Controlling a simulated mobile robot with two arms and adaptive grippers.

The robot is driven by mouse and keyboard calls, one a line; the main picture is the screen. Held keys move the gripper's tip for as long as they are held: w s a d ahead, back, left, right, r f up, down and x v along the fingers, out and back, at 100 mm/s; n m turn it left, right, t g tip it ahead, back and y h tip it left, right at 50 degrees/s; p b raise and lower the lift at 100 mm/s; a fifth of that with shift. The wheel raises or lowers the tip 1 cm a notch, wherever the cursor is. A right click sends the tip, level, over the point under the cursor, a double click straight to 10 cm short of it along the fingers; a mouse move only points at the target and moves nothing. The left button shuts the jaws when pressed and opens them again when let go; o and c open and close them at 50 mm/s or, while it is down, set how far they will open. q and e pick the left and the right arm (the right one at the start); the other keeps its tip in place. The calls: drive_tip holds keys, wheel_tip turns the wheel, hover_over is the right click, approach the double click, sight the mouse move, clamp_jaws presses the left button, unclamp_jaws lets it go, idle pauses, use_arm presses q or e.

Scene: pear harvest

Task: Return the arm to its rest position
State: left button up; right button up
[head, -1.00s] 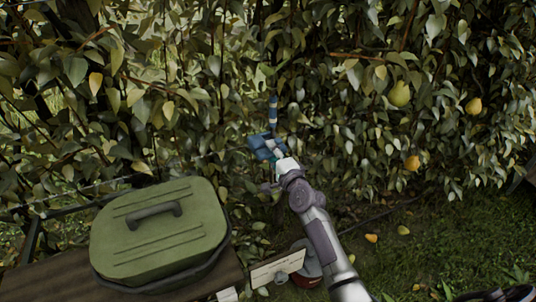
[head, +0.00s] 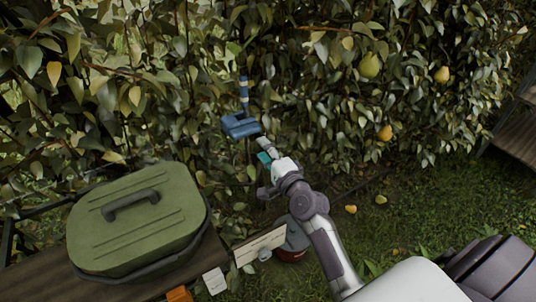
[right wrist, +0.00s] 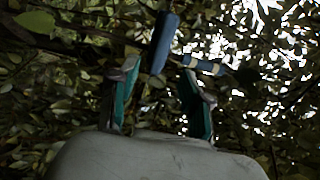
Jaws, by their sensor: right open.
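My right gripper (head: 262,151) is at the middle of the head view, in front of the hedge. Its jaws are open and empty. A blue tool (head: 239,126) with a blue and white striped handle (head: 243,92) is up against the leaves, just beyond and left of my fingertips. A small gap shows between them in the head view. In the right wrist view, my open teal-lined fingers (right wrist: 158,85) stand apart. The blue tool (right wrist: 164,42) shows beyond them. What holds the tool up is hidden. My left gripper is not in view.
A green lidded box (head: 135,222) sits on a wooden bench (head: 35,277) at lower left. A pale sign (head: 260,247) is at its right end, near a grey and red container (head: 297,240). Pears (head: 370,66) hang at right; two lie on grass (head: 410,215).

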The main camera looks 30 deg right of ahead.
drive_tip(key=shift+s, duration=0.95)
